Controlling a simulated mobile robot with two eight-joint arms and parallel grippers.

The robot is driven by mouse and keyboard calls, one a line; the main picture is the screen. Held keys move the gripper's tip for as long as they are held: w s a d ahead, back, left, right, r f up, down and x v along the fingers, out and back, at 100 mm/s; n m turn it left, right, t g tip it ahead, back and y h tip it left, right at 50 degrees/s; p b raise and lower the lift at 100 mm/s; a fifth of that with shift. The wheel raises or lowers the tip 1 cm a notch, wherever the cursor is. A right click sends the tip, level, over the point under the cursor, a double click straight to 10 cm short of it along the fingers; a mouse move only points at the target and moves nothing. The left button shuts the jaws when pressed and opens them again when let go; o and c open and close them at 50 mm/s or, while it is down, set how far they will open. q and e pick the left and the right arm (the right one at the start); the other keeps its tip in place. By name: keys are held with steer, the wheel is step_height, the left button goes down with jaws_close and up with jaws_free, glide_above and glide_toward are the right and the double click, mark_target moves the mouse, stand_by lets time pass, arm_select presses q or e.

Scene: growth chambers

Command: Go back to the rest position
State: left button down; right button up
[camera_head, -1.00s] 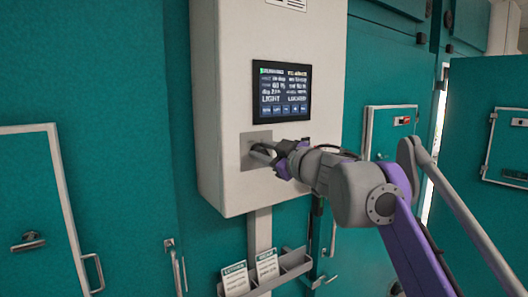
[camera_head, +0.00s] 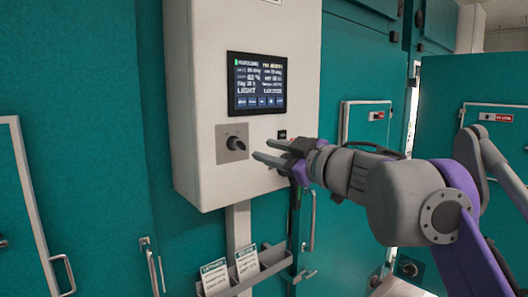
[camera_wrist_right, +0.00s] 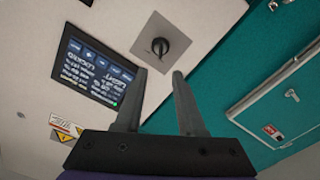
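My right gripper (camera_head: 262,150) is in front of the lower right part of the white control box (camera_head: 205,100). Its two fingers are apart with nothing between them, and they also show open in the right wrist view (camera_wrist_right: 160,75). A black rotary knob (camera_head: 236,145) on a grey square plate sits just left of the fingertips, apart from them. The knob shows beyond the fingertips in the right wrist view (camera_wrist_right: 160,46). A lit screen (camera_head: 257,83) sits above the knob and reads LIGHT at lower left. My left gripper is not in view.
A rack (camera_head: 275,263) with two cards hangs below the box on a post. Teal chamber doors (camera_head: 90,120) with handles stand left and behind. A smaller hatch (camera_head: 365,125) is behind my right arm. An opened teal door (camera_head: 480,85) stands at the right.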

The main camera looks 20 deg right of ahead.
stand_by(0.3)
steer(key=s+d+f+m+g+h, duration=0.1)
steer(key=s+d+f+m+h, duration=0.15)
steer(key=f, duration=0.65)
steer(key=s+d+f+m+g+h, duration=0.15)
steer(key=f+m+h, duration=0.25)
steer(key=f, duration=0.4)
steer(key=s+d+f+m+g+h, duration=0.1)
steer(key=d+f+m+h, duration=0.25)
steer(key=f, duration=0.55)
steer(key=s+a+f+g+y, duration=0.1)
steer(key=s+a+f+g, duration=0.1)
steer(key=s+f, duration=0.4)
steer(key=s+a+f+g+y, duration=0.1)
steer(key=s+a+f+g, duration=0.2)
steer(key=f, duration=1)
steer(key=s+a+f+g+y, duration=0.1)
steer(key=s+a+f+g, duration=0.2)
steer(key=s+f, duration=0.7)
steer(key=shift+s+a+f+y, duration=0.15)
steer(key=shift+a+y, duration=0.25)
steer(key=shift+a, duration=0.75)
